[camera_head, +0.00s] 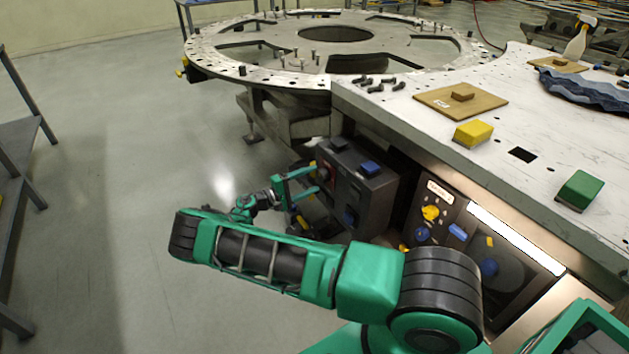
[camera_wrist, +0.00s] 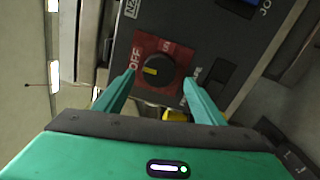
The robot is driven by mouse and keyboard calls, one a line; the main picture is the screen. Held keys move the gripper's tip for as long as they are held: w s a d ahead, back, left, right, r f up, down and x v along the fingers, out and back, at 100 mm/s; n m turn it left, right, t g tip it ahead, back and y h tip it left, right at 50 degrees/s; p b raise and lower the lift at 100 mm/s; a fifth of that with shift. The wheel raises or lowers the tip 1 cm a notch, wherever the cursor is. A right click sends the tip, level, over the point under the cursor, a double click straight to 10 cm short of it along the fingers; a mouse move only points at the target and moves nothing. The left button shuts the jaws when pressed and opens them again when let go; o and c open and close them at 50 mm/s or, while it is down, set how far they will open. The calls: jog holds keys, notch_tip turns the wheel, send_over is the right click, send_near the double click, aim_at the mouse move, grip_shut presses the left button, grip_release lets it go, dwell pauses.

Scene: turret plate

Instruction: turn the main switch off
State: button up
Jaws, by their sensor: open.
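The main switch is a round black knob (camera_wrist: 160,66) with a yellow mark, on a red plate (camera_wrist: 169,90) lettered OFF and ON in the wrist view. The yellow mark sits on the knob's left side, the same side as the OFF lettering. In the head view the red of the switch (camera_head: 326,173) shows on the left face of a dark control box (camera_head: 365,190). My gripper (camera_wrist: 159,78) is open and empty, one finger on each side of the knob. I cannot tell whether the fingers touch it. In the head view my gripper (camera_head: 315,179) is close to that face.
A second panel (camera_head: 432,212) with knobs stands right of the box. The round turret plate (camera_head: 240,70) is behind.

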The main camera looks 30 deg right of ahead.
jog(key=a, duration=0.8)
jog(key=shift+a+f, duration=0.15)
jog(key=shift+s, duration=0.1)
jog(key=s+d+r+m+g+y, duration=0.35)
jog(key=s+d+r+y, duration=0.3)
jog(key=s+r, duration=0.3)
jog(key=s+d+r+m+g+y, duration=0.3)
jog(key=s+d+r+m+y, duration=0.15)
jog(key=s+d+r, duration=0.4)
jog(key=s+a+r+t+y, duration=0.2)
jog(key=s+a+r, duration=0.1)
jog(key=s, duration=0.6)
jog(key=s+a+r+t+y, duration=0.2)
jog(key=s+a+r, duration=0.2)
jog(key=s, duration=0.6)
jog(key=s+a+r+t+y, duration=0.2)
jog(key=s+r, duration=0.4)
jog(key=s, duration=0.3)
jog(key=shift+s+a+r+m+y, duration=0.35)
jog(key=shift+a+y, duration=0.25)
jog(key=shift+a, duration=0.35)
